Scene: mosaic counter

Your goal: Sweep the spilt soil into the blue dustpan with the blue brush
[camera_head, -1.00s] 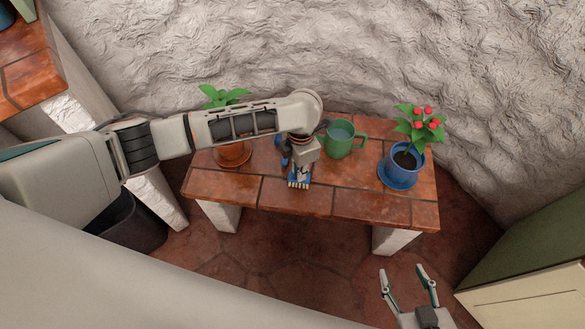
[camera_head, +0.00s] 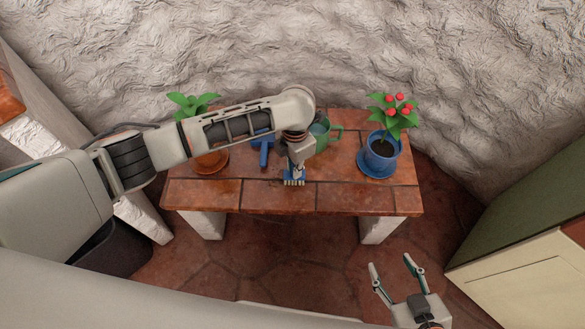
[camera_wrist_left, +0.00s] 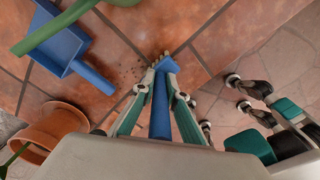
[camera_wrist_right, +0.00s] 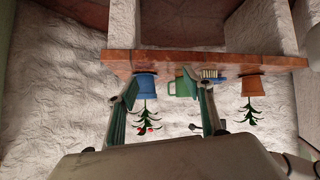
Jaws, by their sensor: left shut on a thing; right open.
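My left gripper (camera_head: 296,163) is shut on the blue brush (camera_wrist_left: 161,112), near the front middle of the tiled counter. The brush's pale bristles (camera_head: 293,182) are at or just above the tiles; contact is unclear. The blue dustpan (camera_head: 264,145) lies left of the brush and farther back, partly hidden by my left arm. In the left wrist view, the dustpan (camera_wrist_left: 58,48) is at upper left, its handle towards the brush. Dark soil specks (camera_wrist_left: 129,72) lie between dustpan and brush. My right gripper (camera_head: 391,264) is open and empty, in front of the counter.
A green can (camera_head: 322,131) stands behind the brush; a green part crosses above the dustpan in the left wrist view. A terracotta pot (camera_head: 211,160) stands left, a blue pot (camera_head: 381,155) with red-dotted plant right. The counter's front right (camera_head: 360,198) is clear.

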